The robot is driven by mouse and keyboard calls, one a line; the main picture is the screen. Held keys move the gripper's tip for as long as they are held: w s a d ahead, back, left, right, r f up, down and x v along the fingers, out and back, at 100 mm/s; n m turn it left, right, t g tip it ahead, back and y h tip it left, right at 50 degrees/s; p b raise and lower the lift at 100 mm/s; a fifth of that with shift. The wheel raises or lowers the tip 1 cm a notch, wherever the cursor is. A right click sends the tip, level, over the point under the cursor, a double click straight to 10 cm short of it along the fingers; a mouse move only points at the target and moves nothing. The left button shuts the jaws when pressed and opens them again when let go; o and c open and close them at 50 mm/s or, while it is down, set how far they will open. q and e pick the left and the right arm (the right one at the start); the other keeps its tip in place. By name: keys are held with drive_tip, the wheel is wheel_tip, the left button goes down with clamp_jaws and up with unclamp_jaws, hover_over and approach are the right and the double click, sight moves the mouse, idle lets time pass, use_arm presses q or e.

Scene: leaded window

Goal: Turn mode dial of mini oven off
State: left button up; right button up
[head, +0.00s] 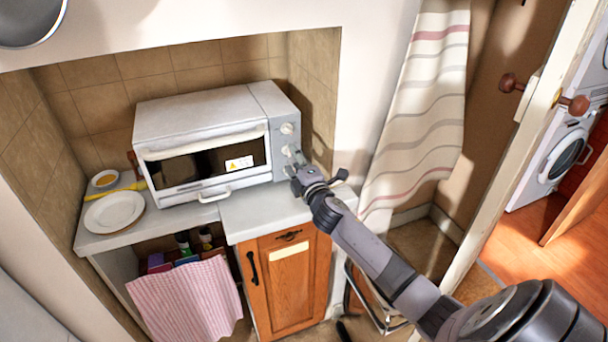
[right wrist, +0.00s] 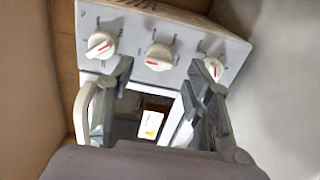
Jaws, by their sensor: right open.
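The white mini oven (head: 200,125) stands on the counter in the tiled niche, its door shut. Its control panel, on the right of its front, shows two dials in the head view, upper (head: 287,128) and middle (head: 287,151). The right wrist view shows three white dials with red marks: left (right wrist: 101,45), middle (right wrist: 160,57) and right (right wrist: 213,68). The labels are too small to tell which is the mode dial. My right gripper (head: 297,170) is at the panel's lower part. My left gripper is out of view.
A white plate (head: 114,212) and a small bowl (head: 105,179) are on the counter left of the oven. A pink striped towel (head: 187,300) hangs below. The niche wall is close on the oven's right; a striped curtain (head: 420,110) hangs beyond it.

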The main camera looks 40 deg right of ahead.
drive_tip(key=v, duration=0.9)
drive_tip(key=shift+s+a, duration=0.1)
